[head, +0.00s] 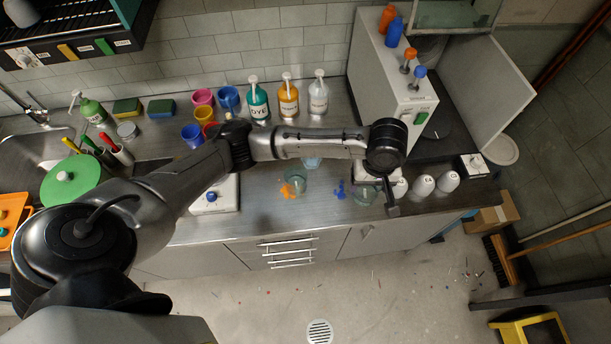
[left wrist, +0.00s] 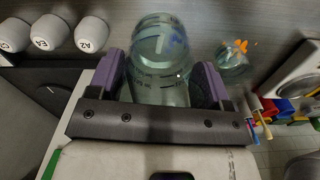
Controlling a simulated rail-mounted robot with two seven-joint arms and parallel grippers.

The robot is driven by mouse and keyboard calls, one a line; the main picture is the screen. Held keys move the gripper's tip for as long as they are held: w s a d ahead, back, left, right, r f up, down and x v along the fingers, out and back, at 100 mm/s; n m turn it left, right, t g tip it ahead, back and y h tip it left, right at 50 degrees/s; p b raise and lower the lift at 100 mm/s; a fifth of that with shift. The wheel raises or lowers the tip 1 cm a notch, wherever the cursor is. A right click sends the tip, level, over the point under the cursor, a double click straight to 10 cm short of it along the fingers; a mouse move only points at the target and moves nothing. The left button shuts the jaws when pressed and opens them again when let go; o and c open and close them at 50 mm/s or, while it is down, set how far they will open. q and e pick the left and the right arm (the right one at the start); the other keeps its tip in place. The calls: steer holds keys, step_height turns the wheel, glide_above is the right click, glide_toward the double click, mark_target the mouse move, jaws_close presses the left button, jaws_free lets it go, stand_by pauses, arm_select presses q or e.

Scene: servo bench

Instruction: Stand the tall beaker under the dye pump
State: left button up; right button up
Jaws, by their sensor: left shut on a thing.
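The tall beaker (left wrist: 160,75) is clear glass with dark graduation marks. In the left wrist view it stands between the purple-padded fingers of my left gripper (left wrist: 165,85), which is shut on it. In the head view the gripper (head: 391,203) is low over the front right of the bench, and the greenish glass (head: 363,194) shows just left of it, partly hidden by the arm. The dye pump is a teal bottle (head: 259,105) labelled DYE with a white pump head, at the back near the wall. My right gripper is not in view.
Another beaker (head: 296,184) stands with orange pieces beside it. Orange (head: 289,102) and clear (head: 319,100) pump bottles stand right of the dye. Coloured cups (head: 203,98) are to its left. White cups (head: 423,186) line the right front. A tall white cabinet (head: 390,75) stands at right.

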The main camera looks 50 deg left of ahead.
arm_select(q)
steer(key=shift+n, duration=0.7)
steer(key=shift+a+f, duration=0.2)
steer(key=shift+a, duration=0.05)
steer(key=shift+a+f+b, duration=0.35)
steer(key=shift+a+f, duration=2.3)
steer(key=shift+a, duration=0.15)
steer(key=shift+a+f+b, duration=0.3)
steer(key=shift+a+f, duration=2.35)
steer(key=shift+a, duration=0.15)
steer(key=o, duration=1)
steer(key=shift+f, duration=0.15)
